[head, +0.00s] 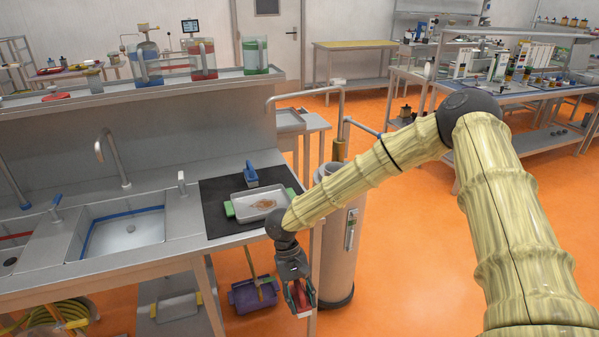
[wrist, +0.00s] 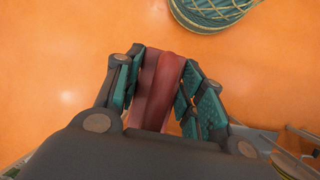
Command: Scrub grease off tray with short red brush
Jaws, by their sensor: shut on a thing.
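The tray (head: 240,205) is pale metal with green end handles. It lies on a black mat (head: 215,187) on the counter, and a brown grease smear (head: 263,203) shows on its floor. A blue brush (head: 251,174) stands on the mat behind the tray. My gripper (head: 301,296) hangs in front of the counter edge, below and to the right of the tray. It is shut on a red thing, seen between the pads in the wrist view (wrist: 160,88), likely the short red brush.
A sink (head: 125,232) with a tap is left of the mat. A grey cylindrical bin (head: 342,245) stands right of the counter, close to my arm. A purple bucket (head: 253,294) is on the floor below. Several jugs stand on the back shelf. Orange floor is open to the right.

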